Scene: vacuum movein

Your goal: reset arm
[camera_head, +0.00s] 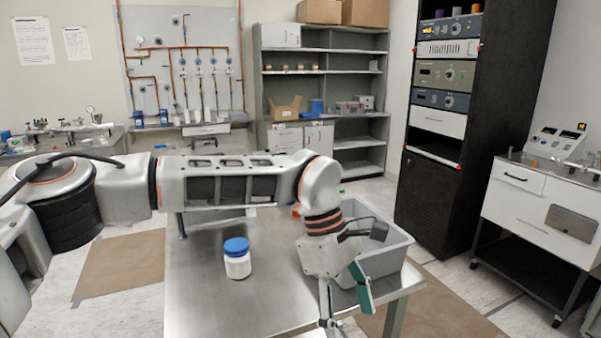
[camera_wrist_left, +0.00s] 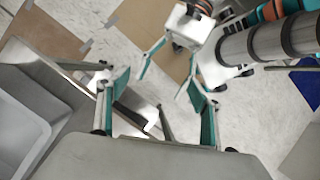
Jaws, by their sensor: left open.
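My left arm comes in from the left in the head view and reaches across above the steel table (camera_head: 205,300). My left gripper (camera_head: 345,302) hangs down near the table's front right, in front of the grey bin. It is open. In the left wrist view its two teal-padded fingers (camera_wrist_left: 160,108) stand apart with nothing held between them. My right gripper (camera_wrist_left: 170,72) shows at the top of the left wrist view, with its fingers spread and empty. The right gripper is out of the head view.
A white jar with a blue lid (camera_head: 237,262) stands upright on the table. The grey bin (camera_head: 393,262) is on the table's right side, close to my left gripper; its interior is partly hidden. A black rack (camera_head: 432,190) and white cart (camera_head: 530,215) stand to the right.

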